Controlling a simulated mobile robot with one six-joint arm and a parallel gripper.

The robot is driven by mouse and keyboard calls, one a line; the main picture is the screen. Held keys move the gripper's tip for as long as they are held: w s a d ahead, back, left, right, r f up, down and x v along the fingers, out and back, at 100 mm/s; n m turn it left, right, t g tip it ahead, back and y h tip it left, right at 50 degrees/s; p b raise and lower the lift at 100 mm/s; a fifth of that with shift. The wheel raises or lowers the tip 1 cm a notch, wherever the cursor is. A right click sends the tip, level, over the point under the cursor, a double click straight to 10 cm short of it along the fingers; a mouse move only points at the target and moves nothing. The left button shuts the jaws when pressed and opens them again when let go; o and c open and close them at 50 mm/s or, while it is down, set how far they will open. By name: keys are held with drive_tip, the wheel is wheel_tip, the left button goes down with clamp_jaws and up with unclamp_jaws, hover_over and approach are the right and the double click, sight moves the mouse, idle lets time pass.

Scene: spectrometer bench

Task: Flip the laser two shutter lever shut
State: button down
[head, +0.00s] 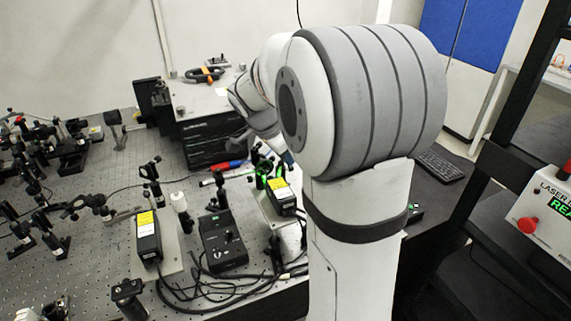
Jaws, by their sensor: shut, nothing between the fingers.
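Two black laser modules with yellow labels stand on the bench. One laser module (148,236) is at the left, and the other laser module (281,197) is at the right, close beside my arm, with green glow on the parts at its far end. I cannot read which is laser two. No shutter lever can be made out clearly at this size. My gripper (243,140) is partly visible beyond my big arm joint, above the bench and farther back than the right module. It is shut and empty, and appears apart from both modules.
A black controller box (223,241) stands between the modules, with loose cables in front. Optic mounts (40,150) crowd the left. Red and blue pen-like items (230,165) lie near my gripper. A laser sign box (545,210) with a red button is at right.

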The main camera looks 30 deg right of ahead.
drive_tip(key=shift+d+r+p, duration=0.3)
drive_tip(key=shift+d+r, duration=0.1)
drive_tip(key=shift+r, duration=0.45)
wheel_tip(320, 180, up, 8)
drive_tip(key=b, duration=0.2)
hover_over(282, 162)
idle(0.4)
drive_tip(key=shift+f, duration=0.1)
